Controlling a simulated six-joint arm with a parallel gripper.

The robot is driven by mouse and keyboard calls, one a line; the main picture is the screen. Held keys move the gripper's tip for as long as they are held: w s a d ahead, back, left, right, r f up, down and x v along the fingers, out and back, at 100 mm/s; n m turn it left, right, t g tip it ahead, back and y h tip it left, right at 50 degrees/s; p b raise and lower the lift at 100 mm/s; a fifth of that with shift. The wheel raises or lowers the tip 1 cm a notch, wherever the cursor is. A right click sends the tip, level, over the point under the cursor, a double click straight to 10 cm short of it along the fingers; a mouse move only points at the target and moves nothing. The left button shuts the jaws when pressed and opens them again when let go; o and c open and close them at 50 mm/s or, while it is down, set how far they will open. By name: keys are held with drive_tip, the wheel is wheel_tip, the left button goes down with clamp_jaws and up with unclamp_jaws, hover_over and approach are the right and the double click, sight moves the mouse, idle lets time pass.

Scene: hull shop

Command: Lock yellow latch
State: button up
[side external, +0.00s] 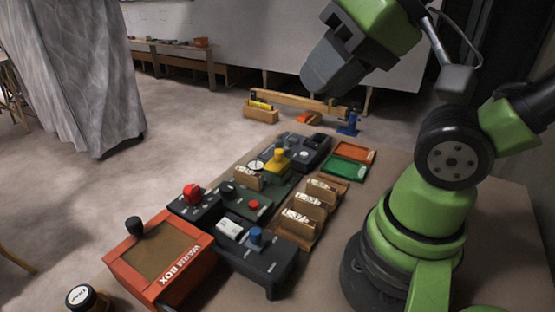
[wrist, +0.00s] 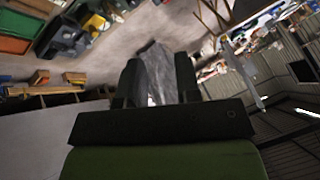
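The yellow latch (side external: 278,158) stands on a dark panel in the middle of the row of control boxes on the table, in the side view. A small blurred yellow part, which looks like the same latch, shows at the top left of the wrist view (wrist: 97,21). My gripper (wrist: 158,76) has its two dark fingers spread apart with nothing between them; only the floor and a grey drape show behind. In the side view my gripper (side external: 330,72) is raised high above the table's far end, well apart from the latch. I cannot tell the latch's exact position.
An orange box (side external: 160,262) sits at the near left. The air above the boxes is clear.

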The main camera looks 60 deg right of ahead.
drive_tip(key=shift+w+r, duration=0.1)
drive_tip(key=shift+w, duration=0.1)
drive_tip(key=c, duration=0.3)
drive_tip(key=w+d+m+g, duration=0.1)
drive_tip(key=w, duration=0.1)
drive_tip(key=w+d+r+m, duration=0.1)
drive_tip(key=w+d+m, duration=0.1)
drive_tip(key=w, duration=0.1)
drive_tip(key=w+d+m+g, duration=0.1)
drive_tip(key=w+d, duration=0.1)
drive_tip(key=shift+w+r+m+g+h, duration=0.2)
drive_tip(key=shift+w+m+g+h, duration=0.1)
drive_tip(key=shift+w+h, duration=0.1)
clamp_jaws()
drive_tip(key=w+d+f+m+g, duration=0.1)
drive_tip(key=w+d+f+m, duration=0.2)
drive_tip(key=d, duration=0.2)
drive_tip(key=w+d+f+m+g+y, duration=0.1)
drive_tip(key=w+d+f+m, duration=0.1)
drive_tip(key=d, duration=0.3)
drive_tip(key=w+d+f+m+g, duration=0.1)
drive_tip(key=w+d+f+m, duration=0.2)
drive_tip(key=d, duration=0.3)
drive_tip(key=s+d+f+m+g+y, duration=0.1)
drive_tip(key=d+f+m+y, duration=0.1)
drive_tip(key=d+f, duration=0.4)
drive_tip(key=shift+s+d+f+m, duration=0.25)
drive_tip(key=shift+d+f+m, duration=0.05)
drive_tip(key=shift+f+m, duration=0.35)
